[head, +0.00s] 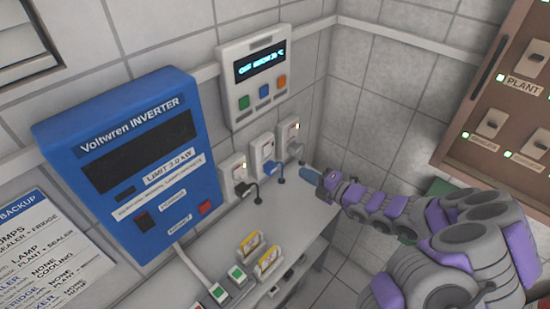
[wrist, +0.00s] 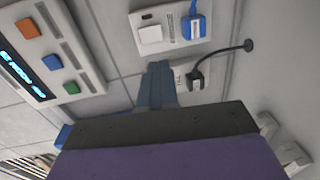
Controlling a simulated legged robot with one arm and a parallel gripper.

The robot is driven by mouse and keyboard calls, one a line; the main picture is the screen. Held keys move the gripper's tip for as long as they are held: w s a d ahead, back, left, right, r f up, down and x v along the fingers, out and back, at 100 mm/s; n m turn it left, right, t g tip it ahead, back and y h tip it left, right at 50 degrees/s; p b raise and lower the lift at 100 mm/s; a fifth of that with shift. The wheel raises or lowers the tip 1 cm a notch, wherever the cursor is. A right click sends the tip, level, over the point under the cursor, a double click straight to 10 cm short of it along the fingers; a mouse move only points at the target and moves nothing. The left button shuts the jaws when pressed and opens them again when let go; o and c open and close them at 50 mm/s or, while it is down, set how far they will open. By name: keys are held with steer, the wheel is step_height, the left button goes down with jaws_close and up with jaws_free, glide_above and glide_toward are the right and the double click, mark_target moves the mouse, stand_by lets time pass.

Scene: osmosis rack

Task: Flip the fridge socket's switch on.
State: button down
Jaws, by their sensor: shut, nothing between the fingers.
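A row of three wall sockets shows in the head view: one with a black plug (head: 242,187), one with a blue plug (head: 272,167) and one with a grey plug (head: 295,148). Their labels are too small to read, so I cannot tell which is the fridge's. My gripper (head: 308,174) is shut and empty, to the right of and below the sockets in the picture. In the wrist view its fingers (wrist: 158,85) overlap the black-plug socket (wrist: 207,76) and hide its switch area. I cannot tell whether they touch it. The blue-plug socket's white switch (wrist: 151,34) is visible.
A blue inverter (head: 140,160) and a white display panel with coloured buttons (head: 255,80) hang on the wall. A shelf (head: 225,240) below carries yellow-handled parts (head: 267,262). A brown switch board (head: 495,110) is at right. A black cable (wrist: 232,50) loops beside the fingers.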

steer(key=b+x, duration=0.3)
steer(key=x, duration=0.9)
steer(key=shift+a+f, duration=0.15)
steer(key=shift+w+a, duration=0.5)
steer(key=shift+w, duration=0.1)
steer(key=shift+w+f, duration=0.1)
steer(key=shift+s, duration=0.2)
steer(key=p, duration=0.4)
glide_toward(269, 154)
steer(key=s+d+f, duration=0.3)
steer(key=s+d, duration=0.1)
steer(key=shift+s+d+r, duration=0.15)
steer(key=shift+s+d, duration=0.05)
steer(key=shift+d, duration=0.85)
